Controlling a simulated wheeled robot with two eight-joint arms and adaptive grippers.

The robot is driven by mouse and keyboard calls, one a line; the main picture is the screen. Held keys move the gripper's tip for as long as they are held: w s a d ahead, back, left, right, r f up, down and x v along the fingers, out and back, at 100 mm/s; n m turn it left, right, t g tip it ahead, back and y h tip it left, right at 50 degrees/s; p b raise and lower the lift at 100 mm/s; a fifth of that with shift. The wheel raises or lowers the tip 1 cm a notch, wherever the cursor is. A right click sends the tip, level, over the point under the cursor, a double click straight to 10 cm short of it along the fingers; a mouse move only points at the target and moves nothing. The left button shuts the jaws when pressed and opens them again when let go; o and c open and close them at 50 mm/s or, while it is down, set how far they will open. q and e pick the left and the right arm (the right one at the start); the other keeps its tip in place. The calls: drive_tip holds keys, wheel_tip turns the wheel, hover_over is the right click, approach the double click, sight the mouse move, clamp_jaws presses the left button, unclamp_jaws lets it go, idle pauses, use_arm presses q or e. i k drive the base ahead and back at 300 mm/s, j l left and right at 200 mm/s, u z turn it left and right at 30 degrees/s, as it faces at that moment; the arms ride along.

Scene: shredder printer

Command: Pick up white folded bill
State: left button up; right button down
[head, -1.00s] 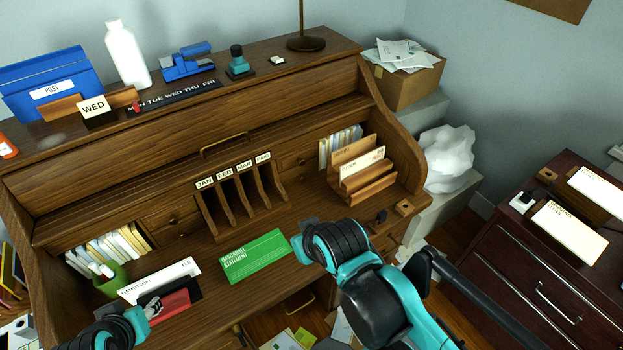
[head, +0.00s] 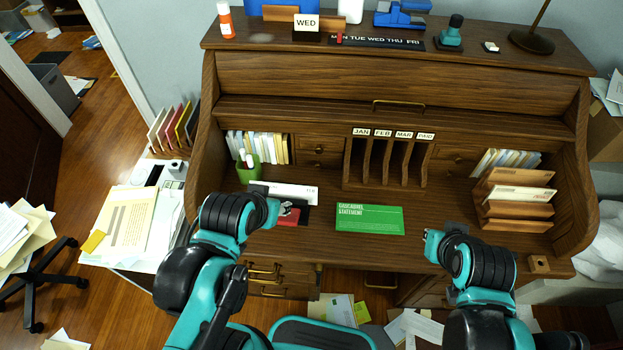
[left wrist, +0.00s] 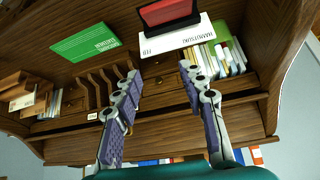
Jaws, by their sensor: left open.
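The white folded bill (head: 290,193), printed with dark letters, lies on the desk's writing surface, left of the green statement (head: 369,219). In the left wrist view the bill (left wrist: 178,36) shows beyond my left fingertips, its print reading like "HAMUTSUKI FEB". My left gripper (head: 288,209) is just in front of the bill in the head view, over the red pad. In the left wrist view my left gripper (left wrist: 160,71) is open and empty, its two fingers apart. My right gripper (head: 432,236) is right of the green statement; its fingers are too hidden to judge.
A red pad with a black lid (left wrist: 168,14) lies close beside the bill. A green cup (head: 247,173) with pens stands left of it. Pigeonhole dividers (head: 388,163) rise behind. A wooden letter rack (head: 515,200) stands at right. Papers litter the floor.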

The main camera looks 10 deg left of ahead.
sight(292, 192)
drive_tip(key=j+z, duration=0.4)
drive_tip(key=k+j+z, duration=0.2)
drive_tip(key=j+z, duration=0.2)
drive_tip(key=j, duration=0.15)
